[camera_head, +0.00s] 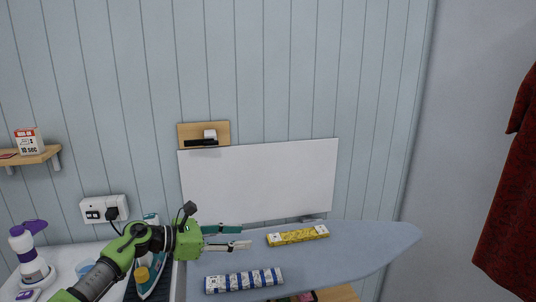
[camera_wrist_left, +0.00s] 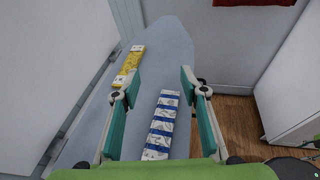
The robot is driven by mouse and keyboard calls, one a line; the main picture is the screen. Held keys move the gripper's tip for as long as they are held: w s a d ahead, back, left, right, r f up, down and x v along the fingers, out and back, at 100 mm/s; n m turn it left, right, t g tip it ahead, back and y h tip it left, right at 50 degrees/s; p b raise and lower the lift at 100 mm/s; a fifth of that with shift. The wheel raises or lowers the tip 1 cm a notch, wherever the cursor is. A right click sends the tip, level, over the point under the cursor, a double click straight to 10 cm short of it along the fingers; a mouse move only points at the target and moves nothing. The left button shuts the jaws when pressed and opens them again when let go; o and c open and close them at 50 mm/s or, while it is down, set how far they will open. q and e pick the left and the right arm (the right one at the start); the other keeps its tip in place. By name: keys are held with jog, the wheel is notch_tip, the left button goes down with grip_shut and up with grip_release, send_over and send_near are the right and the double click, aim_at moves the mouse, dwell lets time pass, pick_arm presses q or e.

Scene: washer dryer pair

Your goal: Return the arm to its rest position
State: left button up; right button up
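My left arm reaches in from the lower left in the head view, and its green left gripper (camera_head: 226,238) is over the left end of the ironing board (camera_head: 365,247). In the left wrist view the two fingers (camera_wrist_left: 160,85) are spread wide with nothing between their tips. A blue-and-white striped folded cloth (camera_head: 244,281) lies on the board just in front of the gripper. A yellow patterned folded cloth (camera_head: 298,235) lies farther back, right of the gripper. Both cloths also show in the wrist view, apart from the fingers.
An iron (camera_head: 152,270) stands behind my left arm, partly hidden. A purple-and-white spray bottle (camera_head: 30,252) stands at the far left. A wall socket (camera_head: 105,209) and small shelves (camera_head: 204,135) are on the panelled wall. A red garment (camera_head: 522,190) hangs at right.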

pick_arm(q)
jog(key=s+d+r+n+t+h, duration=0.2)
jog(key=d+n+t, duration=0.2)
jog(key=d+n, duration=0.15)
jog(key=s+a+f+n+t+y, duration=0.2)
jog(key=s+a+f+n+y, duration=0.45)
jog(key=n, duration=0.85)
jog(key=s+a+f+n+t+y, duration=0.2)
jog(key=s+a+f+n+y, duration=0.5)
jog(key=n, duration=0.8)
jog(key=s+a+f+n+g+y, duration=0.2)
jog(key=s+a+f+n+g, duration=0.25)
jog(key=s+f+n, duration=0.55)
jog(key=s+f+n+g, duration=0.2)
jog(key=s+g, duration=0.5)
jog(key=s, duration=1.3)
notch_tip(320, 180, down, 26)
jog(key=s+f, duration=0.1)
jog(key=s, duration=0.1)
jog(key=s+a+f+g, duration=0.2)
jog(key=s+f, duration=1.3)
jog(key=s, duration=0.1)
jog(key=shift+s+a+f+m, duration=0.2)
jog(key=shift+s+f+m, duration=0.15)
